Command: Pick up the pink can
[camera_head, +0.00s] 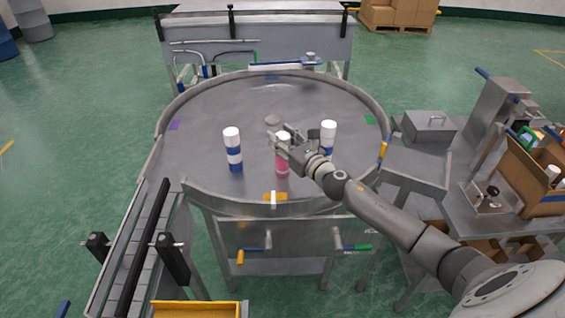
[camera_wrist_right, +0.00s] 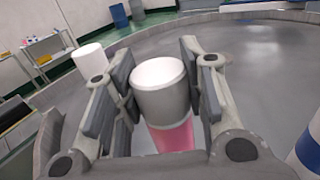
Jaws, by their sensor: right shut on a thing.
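The pink can (camera_head: 282,163) has a white cap and stands upright on the round metal table (camera_head: 205,113). My right gripper (camera_head: 280,142) reaches it from the right, at the height of its upper part. In the right wrist view the pink can (camera_wrist_right: 172,136) is between the two fingers of my right gripper (camera_wrist_right: 161,88), which is shut on it around the white cap area. Part of the can is hidden behind the gripper in the head view. My left gripper is not in view.
A white and blue can (camera_head: 233,150) stands to the left of the pink one. Another white and blue can (camera_head: 328,133) stands close to the right, beside my gripper. A raised rim surrounds the table. The table's back half is mostly clear.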

